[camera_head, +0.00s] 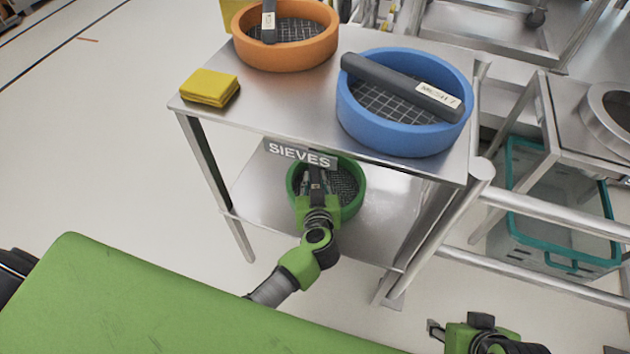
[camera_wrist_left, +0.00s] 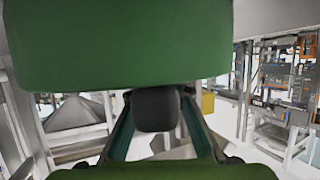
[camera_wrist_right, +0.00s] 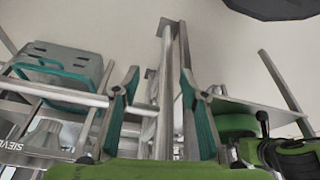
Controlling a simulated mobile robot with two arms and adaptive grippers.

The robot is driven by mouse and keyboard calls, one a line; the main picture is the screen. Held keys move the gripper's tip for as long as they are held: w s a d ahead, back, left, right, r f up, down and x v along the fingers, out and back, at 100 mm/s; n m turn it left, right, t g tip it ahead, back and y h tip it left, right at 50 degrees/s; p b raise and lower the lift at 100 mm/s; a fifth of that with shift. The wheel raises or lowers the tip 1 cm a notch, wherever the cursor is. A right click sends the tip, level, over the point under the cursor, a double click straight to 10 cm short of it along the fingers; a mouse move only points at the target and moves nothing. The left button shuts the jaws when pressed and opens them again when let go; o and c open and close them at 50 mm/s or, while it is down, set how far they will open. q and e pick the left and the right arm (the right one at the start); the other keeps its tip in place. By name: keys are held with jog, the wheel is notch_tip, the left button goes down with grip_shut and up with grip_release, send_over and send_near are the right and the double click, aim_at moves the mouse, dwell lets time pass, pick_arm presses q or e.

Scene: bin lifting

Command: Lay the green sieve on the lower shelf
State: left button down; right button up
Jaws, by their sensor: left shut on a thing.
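The green sieve (camera_head: 352,207) is round with a dark mesh and shows over the lower shelf (camera_head: 262,200) of the metal cart, below the SIEVES sign (camera_head: 300,153). Whether it touches the shelf I cannot tell. My left gripper (camera_head: 316,183) reaches in from the front and is shut on the sieve's dark handle. In the left wrist view the handle end (camera_wrist_left: 156,108) sits between the fingers, and the sieve's green wall (camera_wrist_left: 120,45) fills the top. My right gripper (camera_wrist_right: 160,85) is open and empty, low at the right.
The top shelf (camera_head: 270,110) holds an orange sieve (camera_head: 300,55), a blue sieve (camera_head: 395,138) with a dark handle, and yellow cloths (camera_head: 210,90). Metal rails (camera_head: 550,215) and a teal-rimmed bin (camera_head: 545,245) stand at the right. Cart legs flank the lower shelf.

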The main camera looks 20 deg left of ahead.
jog(key=shift+s, duration=0.1)
pick_arm(q)
jog(key=c, duration=1.8)
grip_release()
jog(key=shift+c, duration=0.2)
pick_arm(e)
jog(key=shift+s, duration=0.1)
pick_arm(q)
jog(key=p+v, duration=0.2)
jog(key=v, duration=0.4)
jog(key=shift+s+r+p, duration=0.1)
jog(key=shift+r+p, duration=0.15)
jog(key=shift+p, duration=0.1)
jog(key=shift+p+v, duration=0.7)
jog(key=shift+v, duration=2.2)
pick_arm(e)
jog(key=shift+g, duration=0.5)
jog(key=shift+f, duration=2.4)
